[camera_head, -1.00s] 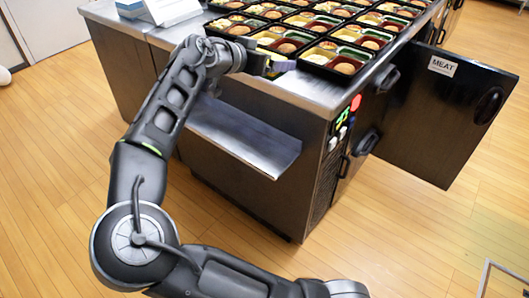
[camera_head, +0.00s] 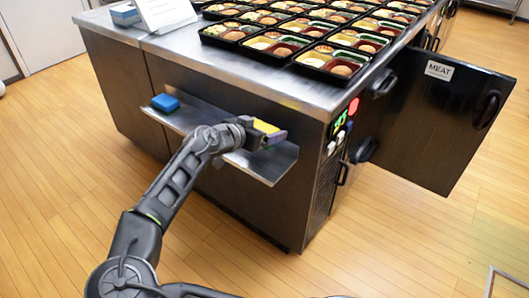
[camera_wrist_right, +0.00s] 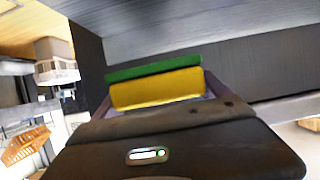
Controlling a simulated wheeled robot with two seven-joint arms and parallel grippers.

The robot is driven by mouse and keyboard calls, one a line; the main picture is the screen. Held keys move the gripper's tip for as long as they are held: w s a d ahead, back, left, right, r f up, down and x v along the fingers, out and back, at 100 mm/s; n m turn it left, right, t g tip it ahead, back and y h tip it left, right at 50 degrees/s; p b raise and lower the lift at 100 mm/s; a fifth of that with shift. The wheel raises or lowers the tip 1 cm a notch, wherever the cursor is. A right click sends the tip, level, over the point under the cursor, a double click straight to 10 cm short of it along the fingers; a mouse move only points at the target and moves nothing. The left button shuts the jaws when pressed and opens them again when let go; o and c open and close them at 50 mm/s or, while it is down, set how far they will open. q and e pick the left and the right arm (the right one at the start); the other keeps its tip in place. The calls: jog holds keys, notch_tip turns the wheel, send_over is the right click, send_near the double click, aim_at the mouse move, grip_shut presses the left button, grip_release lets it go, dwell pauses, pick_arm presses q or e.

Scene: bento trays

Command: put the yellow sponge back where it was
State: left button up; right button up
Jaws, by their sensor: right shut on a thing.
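My right gripper (camera_head: 268,134) is shut on the yellow sponge (camera_head: 265,126). In the head view it is over the right part of the narrow metal shelf (camera_head: 277,163) on the counter's side. I cannot tell whether the sponge touches the shelf. In the right wrist view the sponge (camera_wrist_right: 158,89) shows a yellow body with a green layer (camera_wrist_right: 153,68), held between the fingers. My left gripper is not in view.
A blue block (camera_head: 165,103) lies at the shelf's left end. The counter (camera_head: 245,73) above holds several filled bento trays (camera_head: 267,47), a white sign (camera_head: 165,14) and a blue thing (camera_head: 124,14). A dark door marked MEAT (camera_head: 435,115) stands open at right.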

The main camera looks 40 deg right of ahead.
aim_at(265, 155)
jog(key=shift+f, duration=1.65)
notch_tip(265, 155, down, 4)
jog(key=shift+f+b, duration=0.15)
jog(key=shift+b, duration=0.45)
jog(key=o, duration=1.4)
jog(key=shift+o, duration=0.2)
jog(key=p+v, duration=0.1)
jog(key=v, duration=1.1)
